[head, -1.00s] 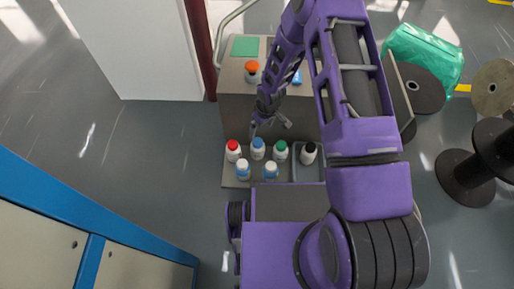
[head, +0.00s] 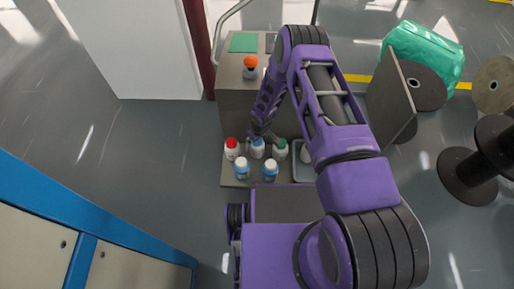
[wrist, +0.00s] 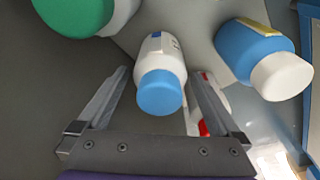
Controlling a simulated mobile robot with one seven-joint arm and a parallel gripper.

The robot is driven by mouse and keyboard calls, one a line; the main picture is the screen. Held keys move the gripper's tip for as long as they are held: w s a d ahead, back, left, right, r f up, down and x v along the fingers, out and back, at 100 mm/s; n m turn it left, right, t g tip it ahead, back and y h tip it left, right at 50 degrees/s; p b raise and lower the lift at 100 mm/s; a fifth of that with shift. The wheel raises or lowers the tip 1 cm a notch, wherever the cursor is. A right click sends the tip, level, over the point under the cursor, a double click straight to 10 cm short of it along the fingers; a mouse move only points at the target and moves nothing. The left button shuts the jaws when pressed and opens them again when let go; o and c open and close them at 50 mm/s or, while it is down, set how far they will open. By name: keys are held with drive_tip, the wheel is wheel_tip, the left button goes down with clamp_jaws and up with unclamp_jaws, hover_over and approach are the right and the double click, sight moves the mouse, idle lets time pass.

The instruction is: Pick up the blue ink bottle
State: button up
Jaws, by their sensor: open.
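The bottle with a blue cap and white body, which I take as the blue ink bottle, stands in the back row in the head view (head: 257,152), its top partly covered by my gripper (head: 262,134). In the wrist view the blue-capped bottle (wrist: 160,92) lies between the two open fingers of my gripper (wrist: 161,76). A gap shows on each side of it, and I see no clear contact. The red-capped bottle (head: 232,149) is to its left and the green-capped bottle (head: 281,150) to its right.
Two blue bottles with white caps (head: 241,169) (head: 270,171) stand in the front row. One shows close by in the wrist view (wrist: 250,50).

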drive_tip(key=shift+f, duration=0.25)
drive_tip(key=c, duration=1.5)
drive_tip(key=shift+r, duration=0.1)
drive_tip(key=shift+c, duration=0.2)
